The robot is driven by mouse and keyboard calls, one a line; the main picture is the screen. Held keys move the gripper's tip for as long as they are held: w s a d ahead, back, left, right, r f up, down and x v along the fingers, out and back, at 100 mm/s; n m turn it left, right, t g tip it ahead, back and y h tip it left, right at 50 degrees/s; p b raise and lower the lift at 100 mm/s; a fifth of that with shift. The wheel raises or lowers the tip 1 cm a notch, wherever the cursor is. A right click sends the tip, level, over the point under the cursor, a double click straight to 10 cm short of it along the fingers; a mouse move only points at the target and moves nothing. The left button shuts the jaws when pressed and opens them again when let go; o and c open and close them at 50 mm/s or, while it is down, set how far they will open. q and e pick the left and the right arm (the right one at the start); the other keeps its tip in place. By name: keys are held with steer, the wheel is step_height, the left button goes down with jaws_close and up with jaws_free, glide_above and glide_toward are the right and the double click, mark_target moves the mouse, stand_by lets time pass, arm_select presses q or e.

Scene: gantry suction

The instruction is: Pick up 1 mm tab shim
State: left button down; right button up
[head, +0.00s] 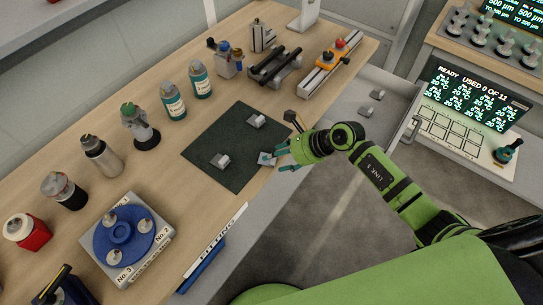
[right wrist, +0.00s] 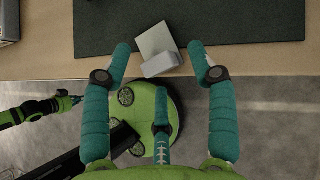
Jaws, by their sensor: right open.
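A small light grey plate with a raised block, a tab shim by its look (head: 266,158), lies at the right edge of the dark mat; its thickness mark is not readable. In the right wrist view the shim (right wrist: 155,40) lies turned at an angle, partly over the mat's edge. My right gripper (head: 284,155) is open and close beside it. In the right wrist view the shim shows between the spread teal fingertips, with no visible contact. Two similar grey pieces lie on the mat, one at the back (head: 256,121) and one at the left (head: 220,161).
The dark mat (head: 225,135) lies on a wooden bench. Bottles (head: 173,100) and a blue round fixture (head: 122,230) stand to its left; black-handled tools (head: 275,67) stand behind. The bench's front edge runs just under my right gripper. A green arm part shows at the left in the wrist view.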

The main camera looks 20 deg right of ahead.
jaws_close()
stand_by(0.3)
